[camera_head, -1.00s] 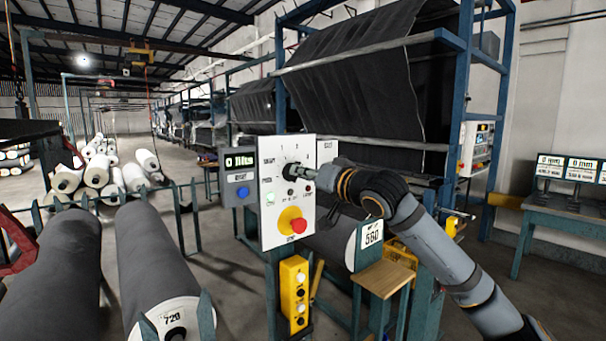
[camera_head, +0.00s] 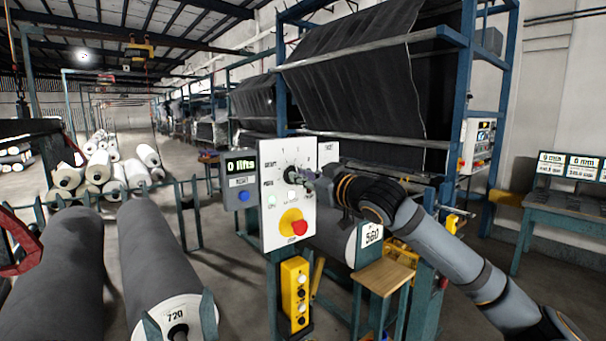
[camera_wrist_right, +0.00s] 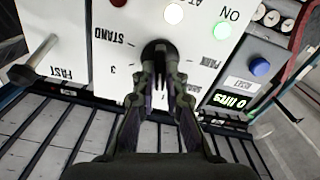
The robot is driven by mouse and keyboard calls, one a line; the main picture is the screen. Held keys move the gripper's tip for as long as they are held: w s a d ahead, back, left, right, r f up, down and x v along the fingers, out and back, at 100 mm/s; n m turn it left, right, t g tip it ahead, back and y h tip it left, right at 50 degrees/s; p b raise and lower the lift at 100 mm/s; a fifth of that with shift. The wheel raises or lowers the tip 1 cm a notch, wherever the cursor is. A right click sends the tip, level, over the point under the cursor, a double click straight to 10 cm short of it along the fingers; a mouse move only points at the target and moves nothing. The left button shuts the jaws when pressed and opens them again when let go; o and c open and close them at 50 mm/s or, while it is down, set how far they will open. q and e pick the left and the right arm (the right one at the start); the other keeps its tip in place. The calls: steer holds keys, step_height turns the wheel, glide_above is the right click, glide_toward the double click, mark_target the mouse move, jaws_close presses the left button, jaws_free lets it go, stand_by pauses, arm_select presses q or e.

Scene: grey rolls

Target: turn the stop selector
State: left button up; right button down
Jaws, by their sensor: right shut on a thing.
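The stop selector is a black rotary knob (camera_wrist_right: 157,52) on a white control panel (camera_head: 273,218), with numbers and words printed around it. My right gripper (camera_wrist_right: 160,80) is shut on this knob, its two fingers on either side, and its fingers hide much of it. In the head view the right gripper (camera_head: 310,186) reaches the panel from the right. In the right wrist view the panel appears upside down, with "STAND" and "3" beside the knob. My left gripper is not in view.
A yellow-ringed red button (camera_head: 298,228) sits below the knob. A grey box (camera_head: 241,181) with a "0 lifts" display and a blue button adjoins the panel's left. A yellow button box (camera_head: 294,292) hangs below. Grey rolls (camera_head: 157,262) lie at left.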

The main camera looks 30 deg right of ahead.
steer(key=n+p, duration=0.1)
steer(key=n, duration=0.3)
steer(key=n+p, duration=0.1)
steer(key=n, duration=0.3)
steer(key=shift+a+f+n, duration=0.1)
steer(key=shift+a+n, duration=0.1)
steer(key=shift+n, duration=0.4)
steer(key=c, duration=1.4)
jaws_free()
step_height(320, 180, up, 8)
steer(key=shift+s+a+r, duration=0.1)
steer(key=shift+r, duration=0.85)
